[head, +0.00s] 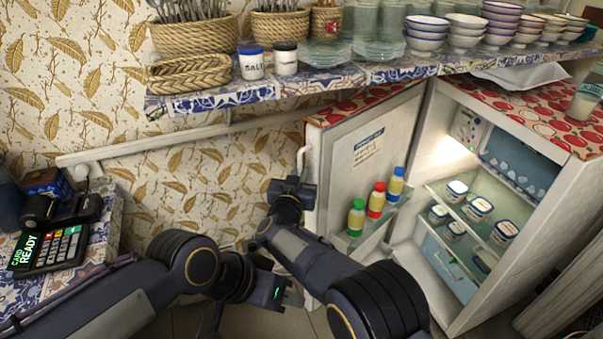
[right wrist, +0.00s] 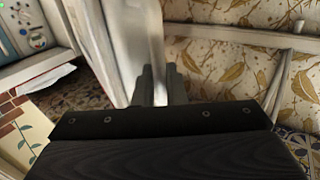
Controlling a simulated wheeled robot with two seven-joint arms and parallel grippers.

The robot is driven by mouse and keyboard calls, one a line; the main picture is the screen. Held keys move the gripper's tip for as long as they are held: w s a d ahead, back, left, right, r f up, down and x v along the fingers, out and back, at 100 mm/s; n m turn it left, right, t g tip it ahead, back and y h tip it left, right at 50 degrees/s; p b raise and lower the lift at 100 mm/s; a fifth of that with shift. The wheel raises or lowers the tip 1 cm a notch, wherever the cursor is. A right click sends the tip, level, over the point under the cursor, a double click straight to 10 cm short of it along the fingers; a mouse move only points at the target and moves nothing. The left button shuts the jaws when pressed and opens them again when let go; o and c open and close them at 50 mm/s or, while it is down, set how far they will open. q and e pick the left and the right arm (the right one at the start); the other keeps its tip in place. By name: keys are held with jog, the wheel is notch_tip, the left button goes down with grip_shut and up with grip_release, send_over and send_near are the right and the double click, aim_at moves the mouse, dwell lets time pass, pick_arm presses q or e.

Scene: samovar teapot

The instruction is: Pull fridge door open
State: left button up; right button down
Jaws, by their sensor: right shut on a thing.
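The fridge (head: 470,290) stands at the right with its interior lit and in view. Its white door (head: 335,175) is swung wide open to the left, with its inner side and shelf showing. The white door handle (head: 301,160) is on the door's left edge. My right gripper (head: 296,182) is shut on the handle. In the right wrist view its fingers (right wrist: 159,82) stand on both sides of the pale handle (right wrist: 159,92). My left gripper (head: 287,291) is below, apart from the door and near its lower edge. I cannot make out its jaw gap.
Bottles (head: 377,200) stand on the door shelf. Several containers (head: 478,208) sit on the fridge shelves. A tiled shelf (head: 215,100) with bowls, plates and baskets runs above the door. A card terminal (head: 50,248) lies on a counter at the left. Patterned wall is behind my grippers.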

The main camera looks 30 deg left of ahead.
jog(key=shift+r, duration=0.1)
jog(key=c, duration=1.6)
grip_release()
jog(key=shift+w+d, duration=0.1)
